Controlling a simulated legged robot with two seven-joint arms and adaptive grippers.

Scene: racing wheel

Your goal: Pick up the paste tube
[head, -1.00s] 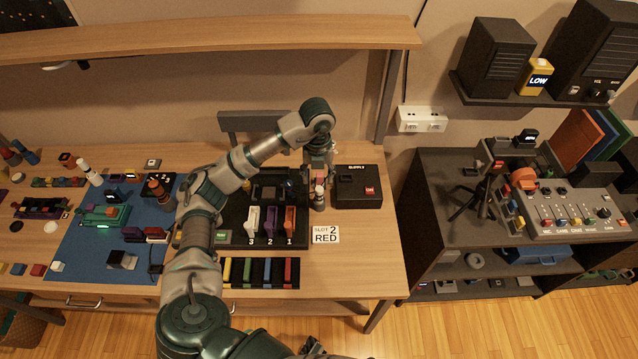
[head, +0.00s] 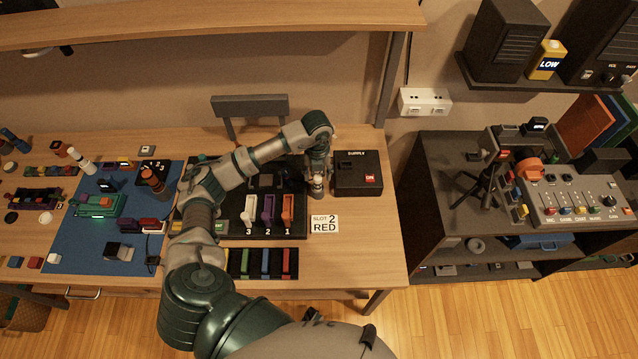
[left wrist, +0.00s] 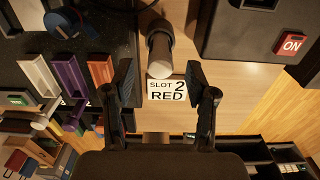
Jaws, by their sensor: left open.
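A small upright cylinder, apparently the paste tube (head: 318,187), stands on the desk between the black slot board and the supply box. In the left wrist view it is a grey-beige tube (left wrist: 160,54) with a darker top part. My left gripper (head: 318,168) is just above and behind it in the head view, partly covering it. In the left wrist view the two dark fingers of my left gripper (left wrist: 159,76) are spread apart. The tube shows between and beyond them, with no visible contact. My right gripper does not show.
The supply box (head: 358,175) stands close right of the tube. The slot board (head: 232,222) with coloured holders is close left. A "SLOT 2 RED" card (head: 324,224) lies in front. The bare desk (head: 365,240) is clear at front right.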

